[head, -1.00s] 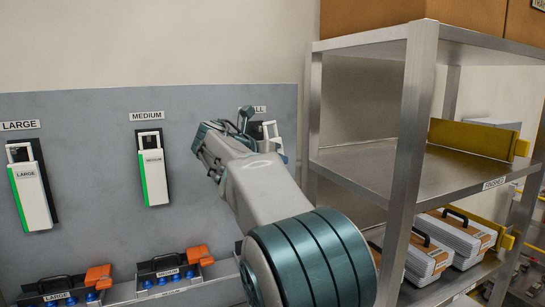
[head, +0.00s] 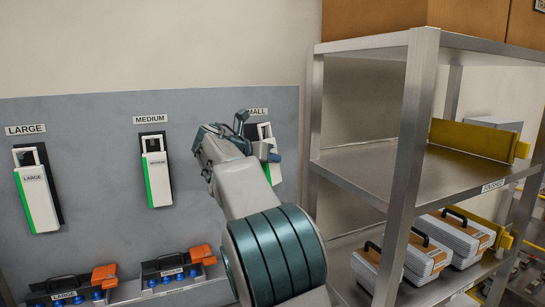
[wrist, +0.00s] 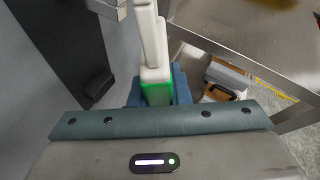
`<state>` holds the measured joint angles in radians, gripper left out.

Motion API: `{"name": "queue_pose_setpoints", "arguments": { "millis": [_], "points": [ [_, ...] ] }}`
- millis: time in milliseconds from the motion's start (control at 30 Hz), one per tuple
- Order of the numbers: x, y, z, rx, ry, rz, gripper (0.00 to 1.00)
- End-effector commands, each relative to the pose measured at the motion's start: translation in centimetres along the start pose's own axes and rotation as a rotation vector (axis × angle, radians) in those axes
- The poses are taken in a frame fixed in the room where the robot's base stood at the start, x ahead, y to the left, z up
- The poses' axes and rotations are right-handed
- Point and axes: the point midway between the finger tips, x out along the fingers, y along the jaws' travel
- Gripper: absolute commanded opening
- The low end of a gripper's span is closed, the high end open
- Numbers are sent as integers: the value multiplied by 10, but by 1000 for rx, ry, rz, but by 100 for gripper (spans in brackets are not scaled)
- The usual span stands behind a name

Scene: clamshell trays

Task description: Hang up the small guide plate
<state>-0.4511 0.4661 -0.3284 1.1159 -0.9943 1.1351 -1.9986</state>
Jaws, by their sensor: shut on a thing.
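The small guide plate, white with a green edge, shows in the wrist view (wrist: 152,50) and partly in the head view (head: 268,172). My gripper (wrist: 156,92) is shut on its lower part, one blue finger on each side. In the head view my gripper (head: 262,157) is at the wall panel below the half-hidden SMALL label (head: 257,111). A black backing (wrist: 60,50) on the panel stands left of the plate in the wrist view, with a grey gap between. A metal piece (wrist: 105,8) is near the plate's top; I cannot tell whether they touch.
The medium plate (head: 158,180) and large plate (head: 37,200) hang on the panel to the left. Below them are black cases with orange parts (head: 104,278). A metal shelf (head: 405,150) stands close on the right, with white cases (head: 432,255) on its lower level.

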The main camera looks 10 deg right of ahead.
Motion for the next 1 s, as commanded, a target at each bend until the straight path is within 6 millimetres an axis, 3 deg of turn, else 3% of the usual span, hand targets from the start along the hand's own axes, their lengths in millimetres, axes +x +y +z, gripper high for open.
{"name": "queue_pose_setpoints", "arguments": {
  "millis": [533,1000],
  "points": [
    [14,28,12,-1,-1,0,0],
    [23,41,5,1,-1,0,0]
  ]
}}
